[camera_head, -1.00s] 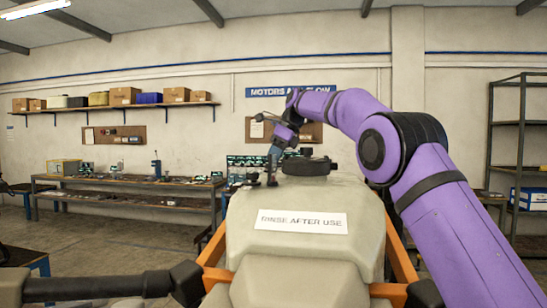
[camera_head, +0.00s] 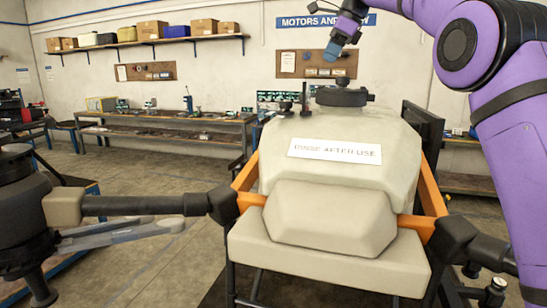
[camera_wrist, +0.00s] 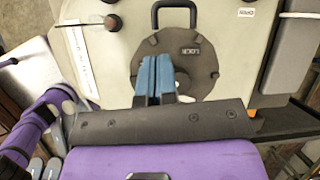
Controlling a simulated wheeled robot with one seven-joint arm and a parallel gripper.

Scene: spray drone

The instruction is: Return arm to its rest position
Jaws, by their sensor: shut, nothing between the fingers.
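My purple arm comes in from the right in the head view, bent at a black elbow joint. My gripper (camera_head: 333,51) hangs above the drone's tank, over the black round cap (camera_head: 341,96). In the wrist view its two blue fingertips (camera_wrist: 155,77) are together with nothing between them. The beige tank (camera_head: 410,163) bears a "RINSE AFTER USE" label (camera_head: 335,151).
Orange frame bars (camera_head: 243,172) flank the tank. A black drone arm (camera_head: 140,203) reaches left to a motor (camera_head: 22,215). Small black posts (camera_head: 305,100) stand on the tank near the cap. A workbench (camera_head: 165,137) and a shelf of boxes (camera_head: 160,40) line the back wall.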

